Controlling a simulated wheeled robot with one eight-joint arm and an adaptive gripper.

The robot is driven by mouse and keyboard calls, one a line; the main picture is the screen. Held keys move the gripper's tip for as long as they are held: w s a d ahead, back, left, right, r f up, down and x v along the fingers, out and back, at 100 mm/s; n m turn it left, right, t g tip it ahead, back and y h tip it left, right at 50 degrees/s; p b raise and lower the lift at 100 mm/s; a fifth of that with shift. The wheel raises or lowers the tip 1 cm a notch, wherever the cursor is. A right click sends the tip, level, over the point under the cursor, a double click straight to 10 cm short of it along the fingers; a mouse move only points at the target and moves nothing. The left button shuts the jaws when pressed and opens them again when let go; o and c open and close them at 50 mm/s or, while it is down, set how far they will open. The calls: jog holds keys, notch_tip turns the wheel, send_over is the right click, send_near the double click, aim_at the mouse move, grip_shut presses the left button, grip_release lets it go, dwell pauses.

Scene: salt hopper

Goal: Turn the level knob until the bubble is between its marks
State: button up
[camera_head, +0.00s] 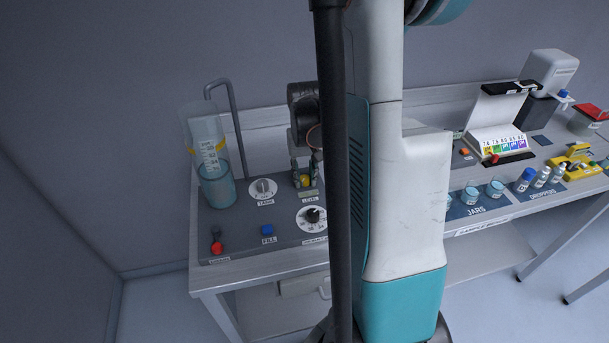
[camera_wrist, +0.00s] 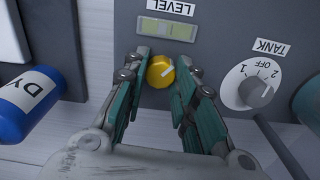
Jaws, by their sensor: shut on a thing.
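The yellow level knob (camera_wrist: 161,71) is on the grey panel in the wrist view, and also shows in the head view (camera_head: 304,181). My gripper (camera_wrist: 162,58) is shut on it, with one finger on each side. The level window (camera_wrist: 166,29) is a pale green strip beside the LEVEL label; in the head view it sits just in front of the knob (camera_head: 308,193). Darker bars show in the window, but the bubble is too small to tell from its marks. In the head view my gripper (camera_head: 304,174) is partly hidden by my arm.
A TANK dial (camera_wrist: 250,88) is beside the knob. A blue bottle (camera_wrist: 25,105) lies at the left of the wrist view. In the head view a graduated cylinder (camera_head: 206,140), a blue FILL button (camera_head: 267,230) and a red-topped lever (camera_head: 217,246) stand on the panel. Jars stand right.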

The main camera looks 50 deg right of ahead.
aim_at(304, 177)
jog(key=o, duration=1.1)
jog(key=shift+c, duration=0.2)
notch_tip(304, 177, up, 12)
dwell(0.4)
